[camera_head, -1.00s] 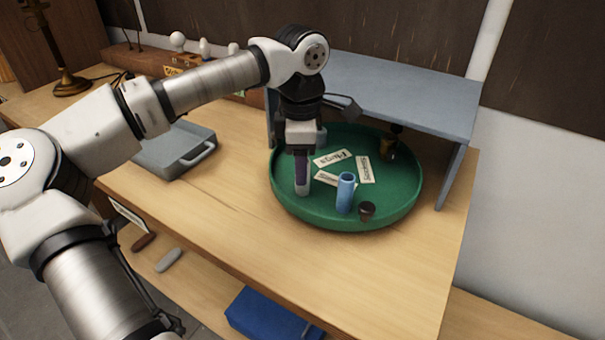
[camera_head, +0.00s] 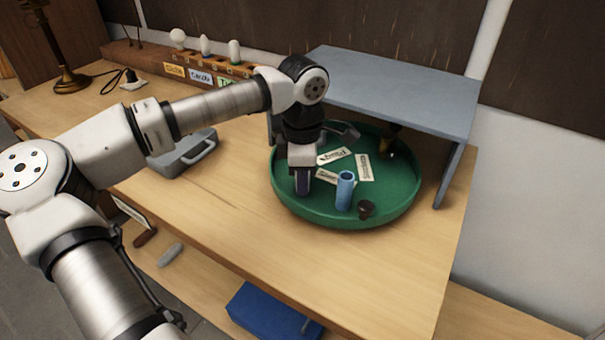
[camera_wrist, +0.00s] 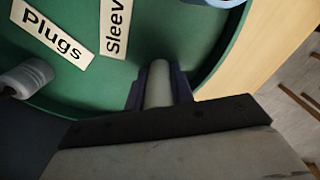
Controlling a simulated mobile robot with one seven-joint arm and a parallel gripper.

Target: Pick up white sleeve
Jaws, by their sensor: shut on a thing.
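The white sleeve (camera_wrist: 157,84) shows in the wrist view as a pale upright cylinder between the two dark purple fingers of my gripper (camera_wrist: 160,95). The fingers are shut on it. In the head view my gripper (camera_head: 302,184) points down into the left front part of the round green tray (camera_head: 385,212). There the fingers and wrist hide most or all of the sleeve. I cannot tell whether the sleeve still touches the tray floor.
A blue sleeve (camera_head: 345,190) stands just right of my gripper, with a dark brown cap (camera_head: 366,209) beyond it. White label cards (camera_head: 334,156) lie on the tray. A grey shelf (camera_head: 395,92) overhangs the tray's back. A grey case (camera_head: 185,153) lies to the left.

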